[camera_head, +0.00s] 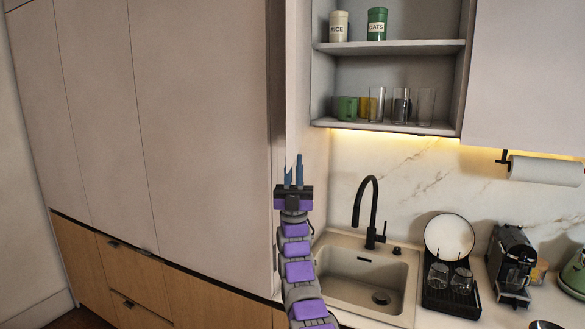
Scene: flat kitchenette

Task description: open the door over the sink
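The cabinet over the sink (388,47) shows its inside, with two shelf levels in view. A pale narrow upright panel (298,70) stands at its left edge; I cannot tell whether this is its swung-open door or a fixed side. A pale flat door panel (525,75) covers the part to the right. The sink (365,270) with a black tap is below. My gripper (294,172) points up, left of the tap and below the cabinet's left side. Its two blue fingers are apart with nothing seen between them, and I see no clear contact with the panel behind.
Tall pale cupboards (150,120) fill the left. Cans (377,24), mugs (347,108) and glasses (401,104) stand on the shelves. A drying rack (450,300), a coffee machine (511,262) and a paper roll (545,169) are on the right.

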